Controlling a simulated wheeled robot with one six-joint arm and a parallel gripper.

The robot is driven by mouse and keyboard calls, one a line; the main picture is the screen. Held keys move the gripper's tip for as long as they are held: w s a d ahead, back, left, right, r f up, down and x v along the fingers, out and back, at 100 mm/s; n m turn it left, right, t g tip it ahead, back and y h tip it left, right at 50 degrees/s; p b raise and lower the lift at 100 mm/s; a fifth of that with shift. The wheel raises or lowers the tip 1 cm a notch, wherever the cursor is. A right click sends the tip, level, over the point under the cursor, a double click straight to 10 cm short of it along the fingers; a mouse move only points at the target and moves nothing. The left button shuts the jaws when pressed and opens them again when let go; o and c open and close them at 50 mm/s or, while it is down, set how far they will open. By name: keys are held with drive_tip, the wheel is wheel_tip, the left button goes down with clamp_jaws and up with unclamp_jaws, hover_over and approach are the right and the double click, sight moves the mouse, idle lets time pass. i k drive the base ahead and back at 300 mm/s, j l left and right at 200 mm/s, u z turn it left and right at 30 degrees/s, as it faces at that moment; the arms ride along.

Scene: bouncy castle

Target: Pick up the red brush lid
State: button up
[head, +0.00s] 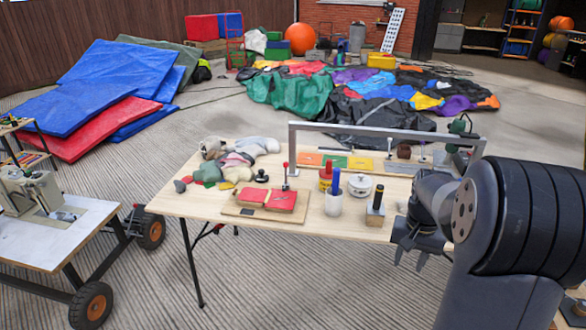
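A small tin (326,177), yellow below with a red top, stands near the middle of the wooden table (190,203). The red top (326,169) looks like the red brush lid; no brush can be made out at this size. A white cup holding blue and red marker-like sticks (334,201) stands just in front of the tin. My gripper (410,262) hangs at the table's front right edge, well to the right of the tin and apart from it. Its dark fingers point down and look spread, with nothing visible between them. My arm hides the table's right end.
A grey metal frame (380,130) arches above the table. A white lidded pot (360,186) and a dark upright block (376,200) stand between tin and gripper. Red pads on a board (268,200) and crumpled fabric (235,160) lie left. A wheeled cart (40,235) stands far left.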

sight(327, 173)
drive_tip(key=i+j+u, duration=0.1)
drive_tip(key=i+u, duration=0.45)
drive_tip(key=i+z, duration=0.55)
drive_tip(key=i+u, duration=0.15)
drive_tip(key=i, duration=0.7)
